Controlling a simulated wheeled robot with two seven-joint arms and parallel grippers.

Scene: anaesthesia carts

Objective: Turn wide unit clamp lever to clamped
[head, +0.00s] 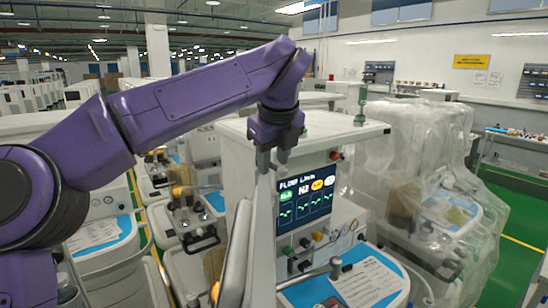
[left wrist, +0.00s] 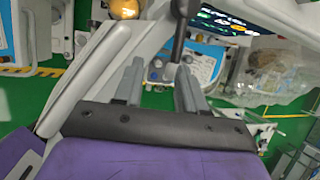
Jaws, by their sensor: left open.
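The anaesthesia unit (head: 305,135) stands in front of me with a lit flow screen (head: 306,200) and a blue-edged worktop (head: 350,285). A grey bar with a rounded end (head: 335,265) sticks out above the worktop; I cannot tell whether it is the clamp lever. My left gripper (head: 274,160) is open, pointing down at the unit's left front, close to the upright beside the screen. In the left wrist view its two grey fingers (left wrist: 160,80) are apart with nothing seen held. A dark rod (left wrist: 180,35) shows beyond them, near the right finger. My right gripper is out of view.
A plastic-wrapped unit (head: 420,170) stands close on the right, and more carts (head: 185,215) crowd the left. A yellow-orange round part (left wrist: 125,8) shows at the top of the left wrist view. Green floor (head: 500,270) is open at the far right.

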